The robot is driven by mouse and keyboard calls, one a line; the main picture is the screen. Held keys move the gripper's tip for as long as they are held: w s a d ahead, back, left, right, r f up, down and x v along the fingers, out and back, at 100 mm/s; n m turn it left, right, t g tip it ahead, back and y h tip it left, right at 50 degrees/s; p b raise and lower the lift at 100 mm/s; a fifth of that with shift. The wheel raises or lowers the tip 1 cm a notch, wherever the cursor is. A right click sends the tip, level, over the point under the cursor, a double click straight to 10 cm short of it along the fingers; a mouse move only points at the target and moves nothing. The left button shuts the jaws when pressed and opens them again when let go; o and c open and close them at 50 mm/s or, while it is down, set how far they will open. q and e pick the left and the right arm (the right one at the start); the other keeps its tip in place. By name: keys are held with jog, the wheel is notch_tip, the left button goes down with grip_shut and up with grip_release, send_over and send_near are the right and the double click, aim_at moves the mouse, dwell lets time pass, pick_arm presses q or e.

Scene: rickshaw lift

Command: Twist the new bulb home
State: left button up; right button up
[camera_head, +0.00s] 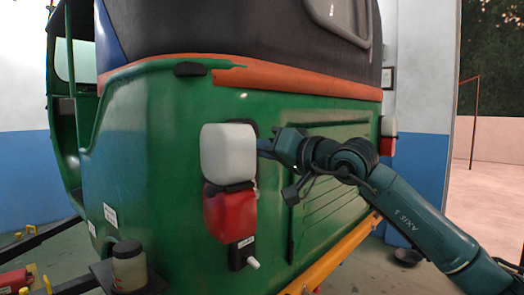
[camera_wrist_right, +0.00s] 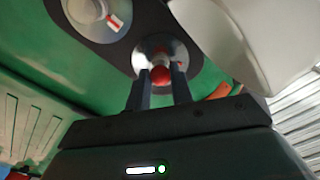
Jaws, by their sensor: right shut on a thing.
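The bulb (camera_wrist_right: 160,74) shows a round red end between the two fingers of my right gripper (camera_wrist_right: 161,88) in the right wrist view. My right gripper is shut on it. Behind the bulb is a round silvery socket (camera_wrist_right: 147,50) on a dark plate; how deep the bulb sits is hidden. In the head view my right arm comes in from the right, and its gripper (camera_head: 264,146) reaches behind the white lamp cover (camera_head: 228,153), which hides the bulb and fingertips. My left gripper is in neither view.
A second round socket (camera_wrist_right: 92,10) with a red-and-white mark is beside the first. A red lamp cover (camera_head: 230,214) hangs below the white one on the green rickshaw (camera_head: 165,150). A jar (camera_head: 129,266) stands on a dark support at lower left. Open floor lies right.

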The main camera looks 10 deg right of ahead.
jog(key=shift+m+b, duration=0.55)
jog(key=shift+m, duration=1.15)
jog(key=shift+r+m+b, duration=0.1)
jog(key=shift+m+b, duration=0.6)
jog(key=shift+m, duration=1.3)
jog(key=o, duration=0.8)
jog(key=shift+m, duration=0.3)
